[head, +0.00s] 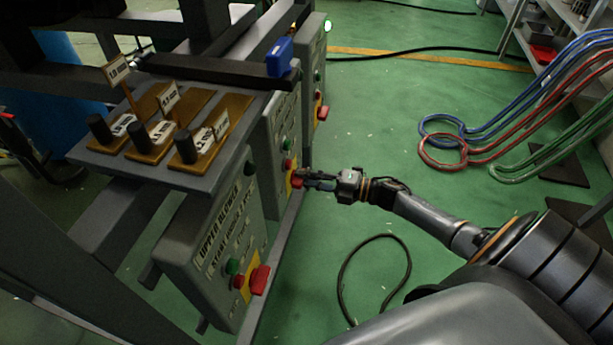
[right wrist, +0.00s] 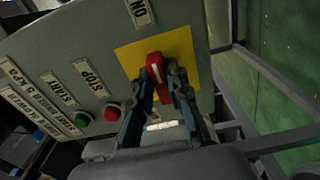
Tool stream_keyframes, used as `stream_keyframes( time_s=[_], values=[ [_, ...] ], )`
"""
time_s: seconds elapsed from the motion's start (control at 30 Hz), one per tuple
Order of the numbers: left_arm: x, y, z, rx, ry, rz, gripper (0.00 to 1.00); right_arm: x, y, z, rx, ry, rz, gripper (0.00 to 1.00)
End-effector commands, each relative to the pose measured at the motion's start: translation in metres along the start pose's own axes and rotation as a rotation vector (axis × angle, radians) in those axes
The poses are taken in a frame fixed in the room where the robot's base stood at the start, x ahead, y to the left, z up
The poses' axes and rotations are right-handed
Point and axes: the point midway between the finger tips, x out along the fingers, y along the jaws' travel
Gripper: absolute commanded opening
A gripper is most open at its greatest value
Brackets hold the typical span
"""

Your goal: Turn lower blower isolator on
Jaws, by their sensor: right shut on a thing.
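The isolator handle (right wrist: 153,67) is a red lever on a yellow plate (right wrist: 183,43) in the right wrist view. A partly cut-off label, perhaps "ON", is at the top edge above it. My right gripper (right wrist: 162,80) is shut on the red handle, one finger on each side. In the head view my right gripper (head: 306,180) reaches from the right to the middle grey box (head: 284,125), where the red handle (head: 296,181) shows beside the fingertips. This box's title is only partly visible. My left gripper is not in view.
The box marked "UPPER BLOWER" (head: 208,262) is nearer, with its own red handle (head: 259,280). A green button (right wrist: 83,118) and a red button (right wrist: 112,112) sit beside the held handle. Dark frame bars surround the boxes. A black cable (head: 341,280) lies on open green floor.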

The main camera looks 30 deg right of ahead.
Motion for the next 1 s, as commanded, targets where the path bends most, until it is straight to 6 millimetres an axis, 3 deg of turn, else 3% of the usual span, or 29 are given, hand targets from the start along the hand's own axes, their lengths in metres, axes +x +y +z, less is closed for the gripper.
stream_keyframes(
  time_s=[0.4, 0.43, 0.53, 0.87, 1.0],
  values=[
    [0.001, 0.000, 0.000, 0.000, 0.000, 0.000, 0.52, 0.000, 0.000, 0.001, 0.011, -0.003, 0.000, 0.00],
    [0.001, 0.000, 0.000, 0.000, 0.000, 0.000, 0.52, 0.000, 0.000, 0.001, 0.011, -0.003, 0.000, 0.19],
    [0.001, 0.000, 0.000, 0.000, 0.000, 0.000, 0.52, 0.000, 0.000, 0.001, 0.011, -0.002, 0.000, 0.39],
    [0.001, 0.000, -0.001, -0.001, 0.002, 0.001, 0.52, -0.002, 0.000, 0.000, 0.009, -0.001, 0.000, 0.40],
    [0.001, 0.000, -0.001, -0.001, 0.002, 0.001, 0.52, -0.015, -0.001, 0.001, 0.010, -0.002, -0.002, 0.40]
  ],
)
